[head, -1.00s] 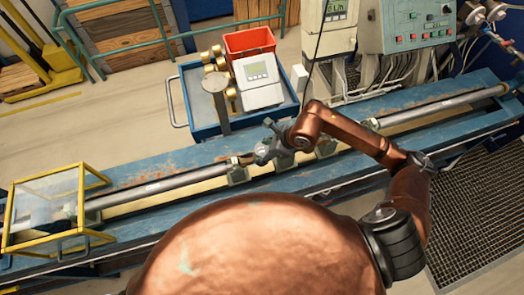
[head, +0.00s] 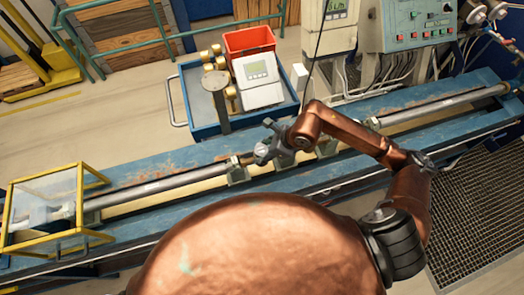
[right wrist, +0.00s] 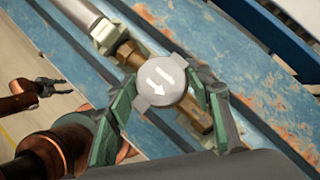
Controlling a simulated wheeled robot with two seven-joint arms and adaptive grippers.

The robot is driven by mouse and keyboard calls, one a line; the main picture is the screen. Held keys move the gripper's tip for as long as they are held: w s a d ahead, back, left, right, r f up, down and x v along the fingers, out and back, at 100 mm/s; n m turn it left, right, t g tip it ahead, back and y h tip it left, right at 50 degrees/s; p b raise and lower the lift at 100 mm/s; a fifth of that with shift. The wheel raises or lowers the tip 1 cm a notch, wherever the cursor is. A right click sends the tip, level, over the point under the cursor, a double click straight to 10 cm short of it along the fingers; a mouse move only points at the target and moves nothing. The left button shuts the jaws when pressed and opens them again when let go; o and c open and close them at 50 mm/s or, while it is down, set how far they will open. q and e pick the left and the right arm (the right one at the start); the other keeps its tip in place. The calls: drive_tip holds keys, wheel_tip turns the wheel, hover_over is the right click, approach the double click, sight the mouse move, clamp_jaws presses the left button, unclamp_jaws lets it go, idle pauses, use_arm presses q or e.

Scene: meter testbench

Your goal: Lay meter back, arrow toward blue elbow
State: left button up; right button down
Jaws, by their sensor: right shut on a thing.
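In the head view my right gripper (head: 268,146) is over the middle of the bench and largely covers the meter. My left gripper (right wrist: 55,88) shows small in the right wrist view, with its fingers apart. I cannot make out a blue elbow.
The blue bench (head: 150,172) carries a long pipe (head: 165,185). A yellow-framed guard (head: 82,195) stands at its left end. Behind it is a blue cart (head: 205,122) with a red bin (head: 249,41), a white display unit (head: 258,80) and brass fittings. A control panel (head: 412,25) stands behind right.

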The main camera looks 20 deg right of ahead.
drive_tip(key=c, duration=1.4)
unclamp_jaws()
drive_tip(key=o, duration=0.5)
drive_tip(key=shift+r+p, duration=1.9)
drive_tip(key=shift+r, duration=2.6)
drive_tip(key=shift+s, duration=0.1)
